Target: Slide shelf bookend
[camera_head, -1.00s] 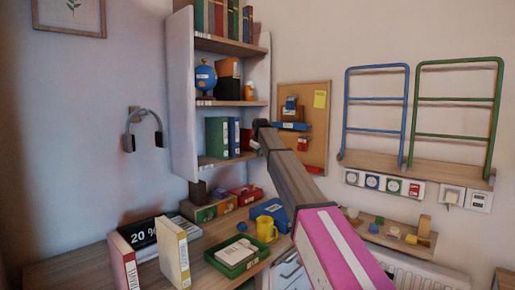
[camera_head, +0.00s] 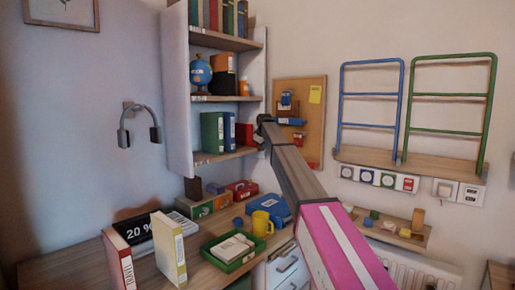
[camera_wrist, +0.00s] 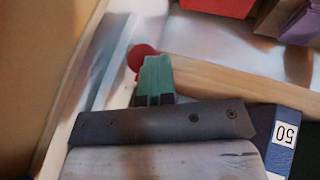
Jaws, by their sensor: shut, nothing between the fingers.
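On the lowest tier of the wall shelf (camera_head: 212,158), a green book (camera_head: 211,132) and a blue book (camera_head: 229,131) stand upright. A red piece (camera_head: 244,134) stands just right of the blue book; I cannot tell surely whether it is the bookend. My gripper (camera_head: 264,122) is at the right end of this tier, partly hidden by my arm. In the wrist view my green fingers (camera_wrist: 155,72) are shut and empty. A round red part (camera_wrist: 141,57) lies just beyond the fingertips, partly hidden by them; contact is unclear. A blue book labelled 50 (camera_wrist: 283,143) is at lower right.
A wooden shelf edge (camera_wrist: 240,92) runs close beside my fingers. A pinboard (camera_head: 312,100) is right of the shelf. Below are a desk with a green tray (camera_head: 232,262), a yellow mug (camera_head: 262,223) and standing books (camera_head: 169,250). Wall racks (camera_head: 372,123) hang at right.

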